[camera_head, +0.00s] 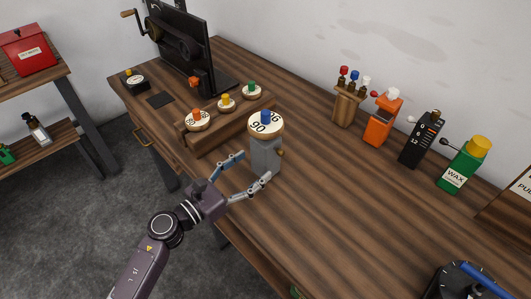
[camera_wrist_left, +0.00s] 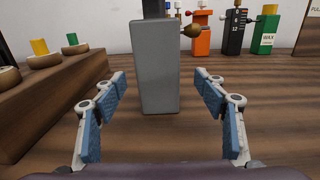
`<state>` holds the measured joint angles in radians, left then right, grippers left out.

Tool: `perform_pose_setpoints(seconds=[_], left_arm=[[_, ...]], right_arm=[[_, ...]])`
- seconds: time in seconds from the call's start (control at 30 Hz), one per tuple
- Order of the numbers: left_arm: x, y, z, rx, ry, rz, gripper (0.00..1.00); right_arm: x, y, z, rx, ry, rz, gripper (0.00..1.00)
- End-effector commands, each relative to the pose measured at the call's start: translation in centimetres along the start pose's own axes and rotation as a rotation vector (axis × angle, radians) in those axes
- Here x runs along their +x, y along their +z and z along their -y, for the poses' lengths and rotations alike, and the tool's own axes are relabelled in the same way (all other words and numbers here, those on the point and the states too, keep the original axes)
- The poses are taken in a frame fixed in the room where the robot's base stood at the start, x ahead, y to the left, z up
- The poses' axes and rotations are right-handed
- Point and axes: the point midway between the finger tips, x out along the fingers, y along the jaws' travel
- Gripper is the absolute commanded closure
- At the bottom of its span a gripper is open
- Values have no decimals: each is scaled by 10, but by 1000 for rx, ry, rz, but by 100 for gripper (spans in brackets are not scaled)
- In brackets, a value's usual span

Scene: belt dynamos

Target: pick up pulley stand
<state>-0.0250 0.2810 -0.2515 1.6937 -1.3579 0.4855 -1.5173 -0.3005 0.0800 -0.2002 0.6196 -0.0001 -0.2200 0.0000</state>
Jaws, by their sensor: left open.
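The pulley stand (camera_head: 265,155) is a grey block post standing upright on the wooden table near its front edge. In the head view it is topped by a round white disc with numbers and a blue knob. In the left wrist view its grey body (camera_wrist_left: 158,68) stands straight ahead, with a brass knob on its right side; its top is cut off. My left gripper (camera_head: 256,168) is open, low over the table, its fingers apart in front of the stand. In the wrist view the fingers (camera_wrist_left: 164,112) are either side of the post's base line, nearer than the post. My right gripper is not in view.
A wooden stepped block (camera_head: 215,126) with several knobbed discs stands left of the stand. A black panel machine (camera_head: 182,45) is behind it. Orange (camera_head: 380,122), black (camera_head: 419,143) and green (camera_head: 461,168) devices line the back.

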Motion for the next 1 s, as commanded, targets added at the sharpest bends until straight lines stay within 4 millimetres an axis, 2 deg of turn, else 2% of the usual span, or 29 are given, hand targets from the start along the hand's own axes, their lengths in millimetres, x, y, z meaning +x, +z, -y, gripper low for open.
perform_pose_setpoints(seconds=[0.33,0.5,0.8,1.0], left_arm=[[41,12,-3,-6,2,4,35],[58,9,-3,-6,2,3,35],[62,7,-3,-4,2,1,35],[61,7,-3,-5,2,1,56]], right_arm=[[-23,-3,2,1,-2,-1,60],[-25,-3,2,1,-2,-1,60],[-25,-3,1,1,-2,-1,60],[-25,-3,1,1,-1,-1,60]])
